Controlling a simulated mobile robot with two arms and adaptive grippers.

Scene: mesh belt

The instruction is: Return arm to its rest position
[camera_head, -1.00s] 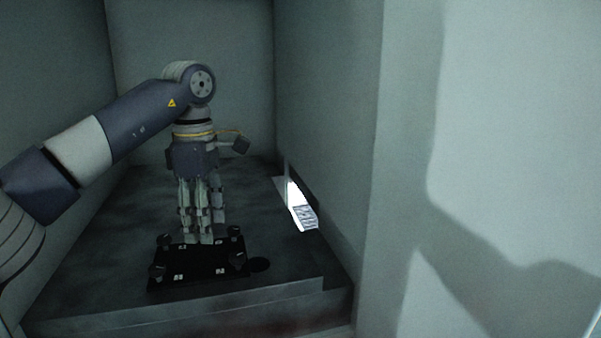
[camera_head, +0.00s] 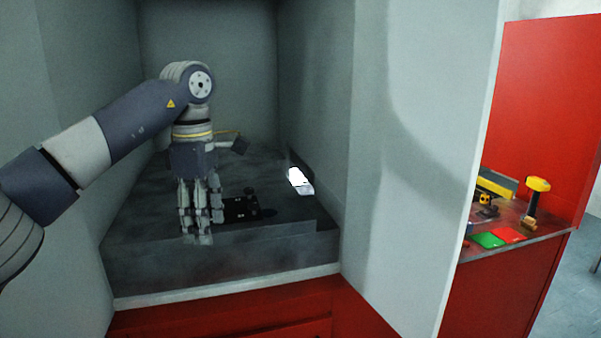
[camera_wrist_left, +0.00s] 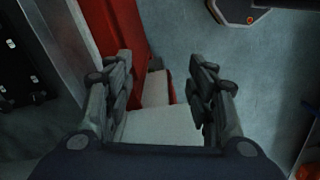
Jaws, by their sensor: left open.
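My left arm reaches in from the left in the head view. Its gripper (camera_head: 200,236) points down in front of the grey booth shelf, covering part of its front edge. In the wrist view the left gripper (camera_wrist_left: 158,75) is open, fingers apart with nothing held between them. The floor, a red panel and pale parts of my base show below it. A black plate with knobs (camera_head: 243,208) lies on the shelf behind and right of the gripper, partly hidden by it. My right gripper is not in view.
The grey shelf (camera_head: 150,262) sits above a red cabinet (camera_head: 220,318), with booth walls on both sides. A bright slot (camera_head: 298,181) opens in the right wall. Farther right, a red station (camera_head: 508,285) holds green and red pads and a yellow-topped tool (camera_head: 536,190).

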